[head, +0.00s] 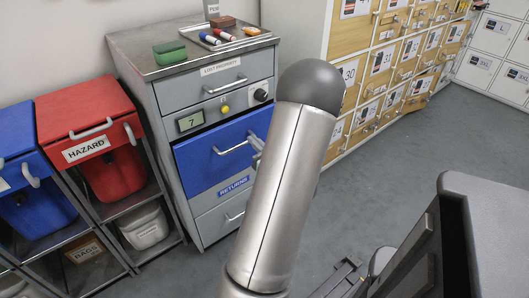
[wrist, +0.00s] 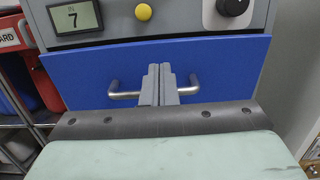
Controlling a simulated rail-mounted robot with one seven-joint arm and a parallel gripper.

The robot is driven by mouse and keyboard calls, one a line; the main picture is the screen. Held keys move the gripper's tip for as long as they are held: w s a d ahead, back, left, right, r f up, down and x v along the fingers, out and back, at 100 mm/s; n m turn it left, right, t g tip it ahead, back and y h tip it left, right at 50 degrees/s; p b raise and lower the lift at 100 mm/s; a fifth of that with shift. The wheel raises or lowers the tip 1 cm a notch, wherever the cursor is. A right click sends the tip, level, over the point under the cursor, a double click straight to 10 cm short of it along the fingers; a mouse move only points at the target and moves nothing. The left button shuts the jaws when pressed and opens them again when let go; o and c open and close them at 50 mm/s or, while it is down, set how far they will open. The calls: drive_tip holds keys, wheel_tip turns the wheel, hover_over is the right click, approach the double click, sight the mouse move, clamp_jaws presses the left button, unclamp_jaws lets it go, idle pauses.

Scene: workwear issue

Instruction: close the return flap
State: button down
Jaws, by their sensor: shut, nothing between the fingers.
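The return flap is a blue panel (head: 210,165) with a bar handle (head: 232,148), on the front of the grey cabinet above a RETURNS label (head: 234,187). Its top edge appears to lean out from the cabinet, with a dark gap above it. In the wrist view the flap (wrist: 85,70) spans the picture, and its handle (wrist: 122,95) shows on both sides of my gripper (wrist: 166,72). My gripper's fingers are together and empty, in front of the handle's middle, which they hide. I cannot tell whether they touch it. In the head view my arm hides most of the gripper.
Above the flap are a display reading 7 (head: 190,121), a yellow button (head: 225,109) and a black knob (head: 261,95). A tray (head: 205,45) with small items and a green box (head: 169,53) are on top. Red (head: 88,110) and blue bins stand left.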

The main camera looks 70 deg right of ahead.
sight(236, 123)
drive_tip(key=b+x, duration=0.1)
drive_tip(key=x, duration=0.6)
drive_tip(key=shift+w, duration=0.2)
drive_tip(key=shift+d, duration=0.1)
